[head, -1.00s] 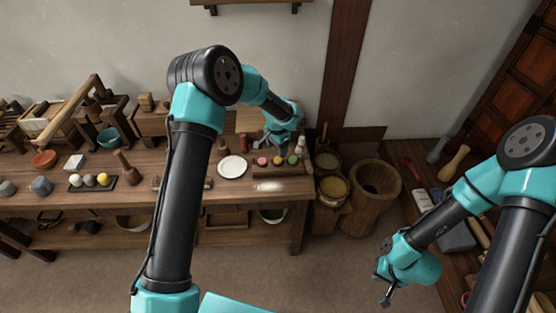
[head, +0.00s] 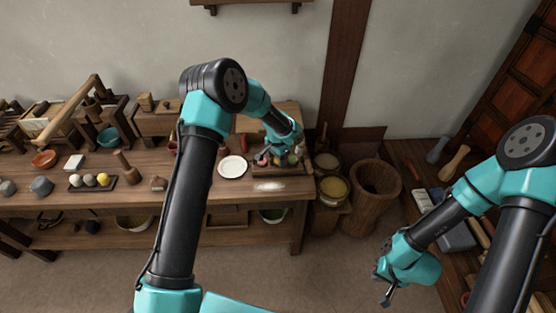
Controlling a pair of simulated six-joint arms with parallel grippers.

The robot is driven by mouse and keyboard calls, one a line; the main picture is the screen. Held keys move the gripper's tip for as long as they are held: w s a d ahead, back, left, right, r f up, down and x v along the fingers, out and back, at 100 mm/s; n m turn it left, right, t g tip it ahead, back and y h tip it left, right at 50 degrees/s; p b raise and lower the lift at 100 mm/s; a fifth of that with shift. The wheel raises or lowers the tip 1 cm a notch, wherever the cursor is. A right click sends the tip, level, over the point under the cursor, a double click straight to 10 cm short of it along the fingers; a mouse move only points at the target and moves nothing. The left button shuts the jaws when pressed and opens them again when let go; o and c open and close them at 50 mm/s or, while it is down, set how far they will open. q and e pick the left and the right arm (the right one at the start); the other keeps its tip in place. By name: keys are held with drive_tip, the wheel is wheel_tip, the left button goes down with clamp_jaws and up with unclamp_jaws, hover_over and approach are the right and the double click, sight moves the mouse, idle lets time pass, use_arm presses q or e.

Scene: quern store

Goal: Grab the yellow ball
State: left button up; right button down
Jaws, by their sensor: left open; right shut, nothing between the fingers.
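A yellow ball (head: 103,179) sits at the right end of a dark tray (head: 110,186) on the bench's left half, beside two paler balls (head: 81,180). A second tray (head: 297,171) stands near the bench's right end, with small coloured balls on it. My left gripper (head: 275,160) is open and low over this second tray. It partly hides the balls there, so I cannot tell whether it touches one. My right gripper (head: 386,299) is shut and empty, hanging above the floor at the lower right, away from both trays.
A white plate (head: 233,167) lies just left of the second tray, with white powder (head: 269,186) in front. A wooden pestle (head: 127,167) stands right of the first tray. Tubs (head: 332,188) and a large wooden mortar (head: 375,190) stand beyond the bench's right end.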

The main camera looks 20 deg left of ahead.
sight(277, 161)
use_arm(q)
drive_tip(key=shift+c, duration=0.3)
drive_tip(key=c, duration=0.9)
drive_tip(key=shift+r, duration=0.1)
drive_tip(key=shift+c, duration=0.2)
drive_tip(key=shift+r, duration=0.55)
drive_tip(key=shift+s+r, duration=0.2)
drive_tip(key=shift+r, duration=0.4)
drive_tip(key=shift+s+r, duration=0.15)
drive_tip(key=shift+r, duration=0.45)
drive_tip(key=s+d+r, duration=0.1)
drive_tip(key=s+d, duration=0.3)
drive_tip(key=s, duration=1)
drive_tip(key=shift+s+d+r, duration=0.15)
drive_tip(key=shift+s+d, duration=0.05)
drive_tip(key=shift+s, duration=0.15)
